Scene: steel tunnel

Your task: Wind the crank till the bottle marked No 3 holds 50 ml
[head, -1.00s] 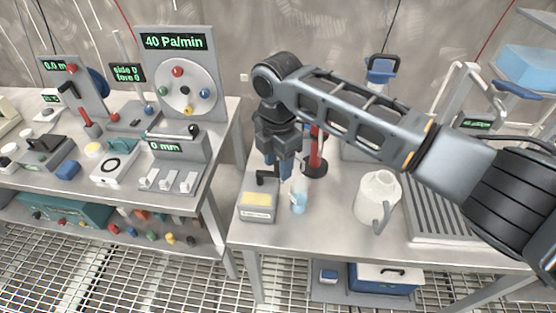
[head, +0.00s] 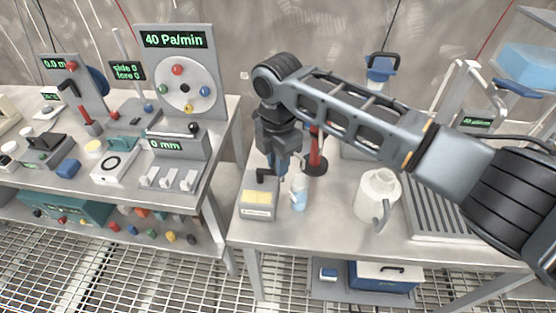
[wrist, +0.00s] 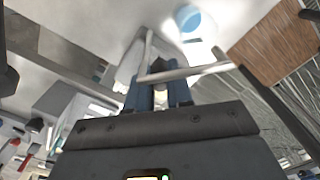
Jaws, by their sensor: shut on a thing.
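A small clear bottle (head: 299,194) with light blue liquid stands on the right bench, just right of a grey box (head: 258,211) with a pale yellow panel. Its marking and level are too small to read. A dark crank (head: 266,176) rises from the box's top. My gripper (head: 280,172) points down over the back of the box, shut on the crank handle, which it mostly hides. In the wrist view its blue fingers (wrist: 160,96) are close together with a grey bar in front of them. A round blue shape (wrist: 188,18) shows at the top there.
A white jug (head: 378,196) stands right of the bottle, and a red-and-black stand (head: 316,155) is close behind it. A ribbed tray (head: 450,215) lies farther right. A gap separates this bench from the left one, which holds gauges. The front middle of the bench is clear.

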